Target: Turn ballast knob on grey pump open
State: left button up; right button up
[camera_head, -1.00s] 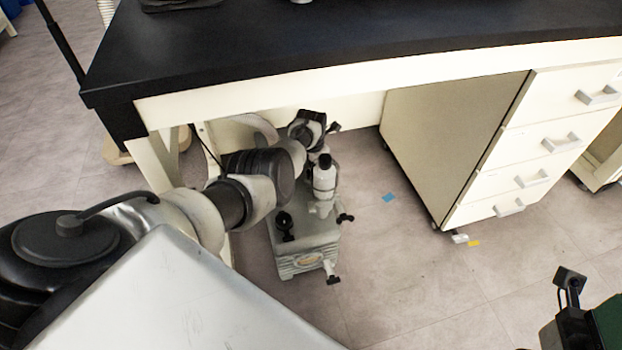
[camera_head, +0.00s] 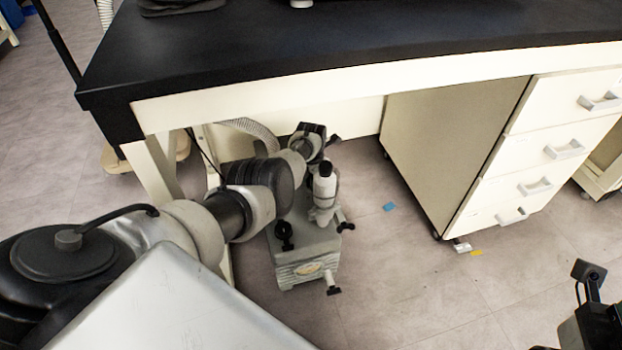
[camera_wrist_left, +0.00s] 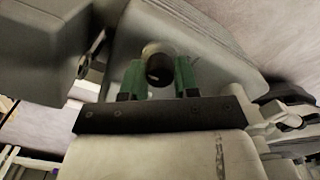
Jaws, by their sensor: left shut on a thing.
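The grey pump (camera_head: 308,268) stands on the floor under the bench, with black knobs and fittings on it. In the left wrist view, a black round knob (camera_wrist_left: 158,66) on the pump's grey body (camera_wrist_left: 200,50) sits between the green fingers of my left gripper (camera_wrist_left: 160,80). The gripper is shut on this knob. In the head view, my left wrist is behind the pump's upright fitting (camera_head: 323,187), and the fingers are hidden. Part of my right arm's end (camera_head: 590,310) shows at the lower right corner; its fingers cannot be made out.
A white drawer cabinet (camera_head: 450,150) stands to the right, apart from the pump. A ribbed hose (camera_head: 250,127) runs behind my arm.

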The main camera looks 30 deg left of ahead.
pick_arm(q)
jog(key=shift+m, duration=0.3)
jog(key=m, duration=0.3)
jog(key=shift+m, duration=0.4)
jog(key=m, duration=0.4)
jog(key=shift+m, duration=0.3)
jog(key=m, duration=0.4)
jog(key=shift+m, duration=2.4)
jog(key=o, duration=0.9)
